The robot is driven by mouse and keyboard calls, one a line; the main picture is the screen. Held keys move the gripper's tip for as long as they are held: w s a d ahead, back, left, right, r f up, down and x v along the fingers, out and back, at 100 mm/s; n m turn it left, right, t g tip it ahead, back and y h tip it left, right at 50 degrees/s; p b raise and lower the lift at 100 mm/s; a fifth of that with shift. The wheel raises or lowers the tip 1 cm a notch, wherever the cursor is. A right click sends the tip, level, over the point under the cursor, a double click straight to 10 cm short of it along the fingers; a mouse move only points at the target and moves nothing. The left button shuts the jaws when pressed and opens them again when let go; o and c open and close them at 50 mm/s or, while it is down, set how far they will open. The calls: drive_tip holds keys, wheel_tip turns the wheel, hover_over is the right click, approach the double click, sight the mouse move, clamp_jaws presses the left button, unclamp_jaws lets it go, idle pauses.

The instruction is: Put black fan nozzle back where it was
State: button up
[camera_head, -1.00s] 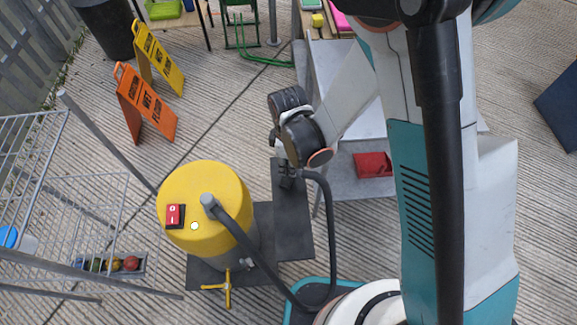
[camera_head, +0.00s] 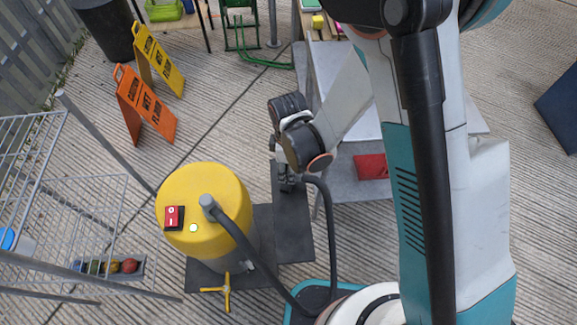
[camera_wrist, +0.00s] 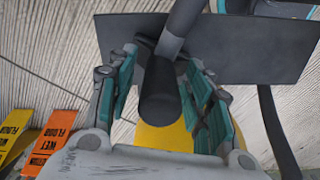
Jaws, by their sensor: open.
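The black fan nozzle (camera_wrist: 160,92) shows in the wrist view as a dark tube with its end toward the camera. It lies between the teal fingers of my gripper (camera_wrist: 161,60), which stand apart on both sides. In the head view my gripper (camera_head: 286,180) points down over a dark flat plate (camera_head: 292,230), beside the bend of the black hose (camera_head: 325,205). The nozzle itself is mostly hidden there by my wrist. The hose runs to the top of the yellow fan unit (camera_head: 228,185), which has a red switch (camera_head: 174,217) and stands left of my gripper.
A wire rack (camera_head: 95,185) stands at the left. Orange (camera_head: 143,105) and yellow (camera_head: 160,62) wet-floor signs stand behind the fan. A grey shelf (camera_head: 345,190) holding a red box (camera_head: 371,166) is close on my wrist's right. Bare floor lies between signs and shelf.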

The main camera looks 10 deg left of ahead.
wheel_tip(320, 180, up, 12)
drive_tip(key=p, duration=0.4)
drive_tip(key=shift+r, duration=0.15)
